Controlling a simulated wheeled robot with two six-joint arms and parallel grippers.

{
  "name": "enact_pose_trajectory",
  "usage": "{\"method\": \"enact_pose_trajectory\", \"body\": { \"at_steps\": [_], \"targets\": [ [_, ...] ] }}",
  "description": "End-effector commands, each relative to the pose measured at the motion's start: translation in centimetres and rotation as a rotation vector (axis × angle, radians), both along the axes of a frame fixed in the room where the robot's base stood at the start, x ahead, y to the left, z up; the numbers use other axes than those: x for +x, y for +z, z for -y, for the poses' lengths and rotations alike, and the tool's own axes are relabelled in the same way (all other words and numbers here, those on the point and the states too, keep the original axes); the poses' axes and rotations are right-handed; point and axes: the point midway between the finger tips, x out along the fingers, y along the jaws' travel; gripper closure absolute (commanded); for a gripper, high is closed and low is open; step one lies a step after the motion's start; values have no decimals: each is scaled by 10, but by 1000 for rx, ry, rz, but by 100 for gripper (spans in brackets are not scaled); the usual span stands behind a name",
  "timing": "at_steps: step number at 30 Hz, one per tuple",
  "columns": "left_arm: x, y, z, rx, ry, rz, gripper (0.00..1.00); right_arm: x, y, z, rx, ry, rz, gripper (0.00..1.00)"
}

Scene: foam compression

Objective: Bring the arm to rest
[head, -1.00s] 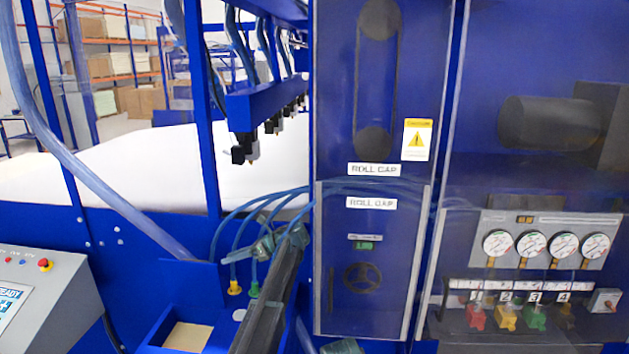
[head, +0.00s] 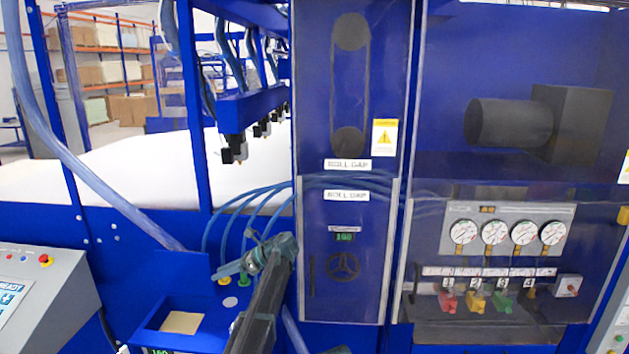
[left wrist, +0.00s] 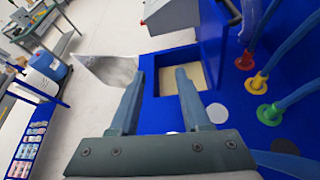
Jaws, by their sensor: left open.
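My left arm rises from the bottom of the head view, with its gripper (head: 243,263) in front of the blue machine, near the blue hoses (head: 240,215). In the left wrist view the left gripper (left wrist: 160,80) has its two grey fingers spread apart with nothing between them. Beyond the fingers is a blue box with a tan-bottomed recess (left wrist: 180,78); the same tan floor shows in the head view (head: 182,322). I cannot tell the height between the fingertips and the box. My right gripper is in neither view.
A grey control console (head: 55,300) stands at the left. The roll gap panel (head: 346,250) is right of the gripper, with gauges (head: 495,232) and numbered valves (head: 476,299) farther right. Hose fittings (left wrist: 260,83) sit close right of the fingers in the wrist view.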

Motion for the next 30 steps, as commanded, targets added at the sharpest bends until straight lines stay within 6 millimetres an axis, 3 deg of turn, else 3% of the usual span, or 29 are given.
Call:
{"method": "enact_pose_trajectory", "body": {
  "at_steps": [7,14,17,24,30],
  "targets": [
    [-37,-20,-2,-100,67,135,53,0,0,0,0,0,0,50],
    [-96,-51,2,-267,215,349,53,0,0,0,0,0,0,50],
    [-132,-69,9,-367,324,470,53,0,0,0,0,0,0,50],
    [-246,-111,47,-662,802,819,53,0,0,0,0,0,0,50],
    [-309,-125,83,-799,1192,979,53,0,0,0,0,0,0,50]
  ]
}}
